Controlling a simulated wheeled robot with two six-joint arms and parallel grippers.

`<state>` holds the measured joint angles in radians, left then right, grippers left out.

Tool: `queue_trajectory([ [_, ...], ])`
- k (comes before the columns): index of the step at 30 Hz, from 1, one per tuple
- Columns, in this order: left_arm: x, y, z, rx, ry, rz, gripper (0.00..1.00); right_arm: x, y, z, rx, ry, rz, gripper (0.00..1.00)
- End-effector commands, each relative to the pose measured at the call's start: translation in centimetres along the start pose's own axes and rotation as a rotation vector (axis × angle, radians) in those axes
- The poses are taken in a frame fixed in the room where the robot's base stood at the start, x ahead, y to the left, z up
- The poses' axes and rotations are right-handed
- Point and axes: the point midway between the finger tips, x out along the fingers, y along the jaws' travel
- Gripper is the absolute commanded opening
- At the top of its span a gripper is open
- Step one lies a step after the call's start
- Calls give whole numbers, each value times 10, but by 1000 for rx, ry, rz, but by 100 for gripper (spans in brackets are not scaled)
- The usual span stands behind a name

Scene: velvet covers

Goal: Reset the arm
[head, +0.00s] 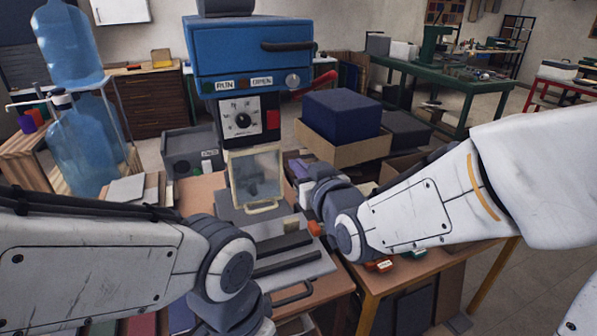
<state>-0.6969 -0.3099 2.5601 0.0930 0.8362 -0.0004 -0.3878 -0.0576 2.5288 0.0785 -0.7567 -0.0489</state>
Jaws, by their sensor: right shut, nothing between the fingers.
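My right arm comes in from the right, and its dark wrist bends away from me. My right gripper (308,187) is small and partly hidden at the far end of that wrist; it is shut and holds nothing. It is just right of the clear guard (258,176) of the blue machine (240,60), above the bench. I cannot tell whether it touches anything there. My left arm reaches in from the lower left, and its wrist bends down out of the bottom edge, so the left gripper is out of view.
A dark blue block (341,115) sits in a cardboard box (345,152) behind my right wrist. Blue water bottles (80,150) stand at the left. A grey bin (190,150) is left of the machine. A green table (465,85) stands at the back right, with open floor before it.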

Motion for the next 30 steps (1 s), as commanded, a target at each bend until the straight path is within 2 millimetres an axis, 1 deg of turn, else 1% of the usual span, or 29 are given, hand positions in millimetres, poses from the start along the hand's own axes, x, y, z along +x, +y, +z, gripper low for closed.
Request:
queue_trajectory([
  [8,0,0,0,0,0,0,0,0,0,0,0,-2,-1,0],
  [10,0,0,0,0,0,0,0,-1,-3,4,0,-22,-7,0],
  [11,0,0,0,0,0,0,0,-2,-5,7,0,-39,-12,0],
  [14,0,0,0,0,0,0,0,-9,-18,28,-1,-152,-45,0],
  [16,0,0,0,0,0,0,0,-21,-32,52,-5,-278,-80,0],
  [17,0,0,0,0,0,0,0,-28,-38,63,-9,-340,-96,0],
  [18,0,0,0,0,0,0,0,-40,-46,79,-15,-428,-118,0],
  [20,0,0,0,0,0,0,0,-60,-57,102,-28,-562,-150,0],
  [21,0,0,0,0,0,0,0,-76,-63,116,-38,-650,-170,0],
  [23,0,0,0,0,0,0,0,-103,-70,135,-58,-783,-198,0],
  [24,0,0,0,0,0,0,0,-122,-74,146,-74,-868,-215,0],
  [26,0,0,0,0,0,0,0,-150,-77,159,-98,-990,-236,0],
  [27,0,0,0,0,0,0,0,-168,-78,166,-114,-1063,-247,0],
  [30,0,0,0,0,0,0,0,-206,-76,177,-151,-1214,-267,0],
])
